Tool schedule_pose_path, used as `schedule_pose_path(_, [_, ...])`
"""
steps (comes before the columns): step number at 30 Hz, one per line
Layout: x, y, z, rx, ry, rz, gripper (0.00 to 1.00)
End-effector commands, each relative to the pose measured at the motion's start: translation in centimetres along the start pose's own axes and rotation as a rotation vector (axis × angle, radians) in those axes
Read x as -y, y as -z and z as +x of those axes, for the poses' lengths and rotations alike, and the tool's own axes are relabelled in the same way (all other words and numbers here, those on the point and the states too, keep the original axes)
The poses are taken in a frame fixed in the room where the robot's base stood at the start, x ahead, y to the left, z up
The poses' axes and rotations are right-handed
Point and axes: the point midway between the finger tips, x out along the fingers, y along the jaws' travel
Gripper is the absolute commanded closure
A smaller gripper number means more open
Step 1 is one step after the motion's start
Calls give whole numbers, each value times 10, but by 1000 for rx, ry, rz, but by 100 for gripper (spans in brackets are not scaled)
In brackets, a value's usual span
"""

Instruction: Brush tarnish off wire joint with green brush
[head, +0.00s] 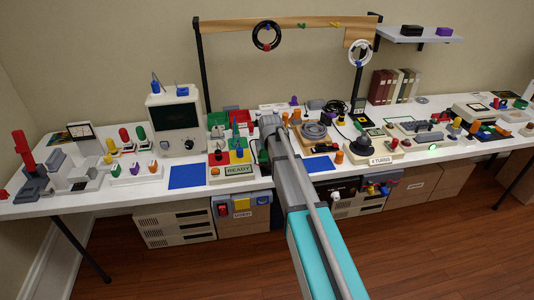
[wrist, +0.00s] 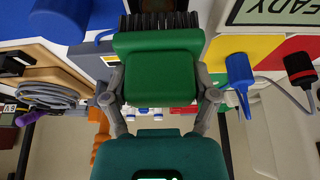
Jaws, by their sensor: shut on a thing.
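The green brush (wrist: 160,75) with dark bristles is held between the two grey fingers of my gripper (wrist: 160,88), which is shut on its block. Its bristles point to the top of the wrist view, close to the white bench top and the corner of the READY tester (wrist: 275,12). In the head view my arm reaches to the middle of the bench, and its wrist hides the gripper and brush. I cannot make out the wire joint with certainty in either view; it may be hidden by the brush or arm.
The READY tester (head: 238,170) with coloured squares stands left of my arm, beside a blue mat (head: 188,176). A coil of grey cable (head: 314,131) lies right of my arm, near an orange knobbed piece (head: 339,157). A monitor (head: 177,120) stands further left.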

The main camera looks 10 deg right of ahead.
Motion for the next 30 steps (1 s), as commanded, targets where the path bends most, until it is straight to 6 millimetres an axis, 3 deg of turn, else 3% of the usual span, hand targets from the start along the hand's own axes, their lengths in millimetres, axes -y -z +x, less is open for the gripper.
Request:
schedule_pose_path(8, [0,1,-3,-1,0,0,85])
schedule_pose_path(30, [0,21,-50,-1,0,0,85])
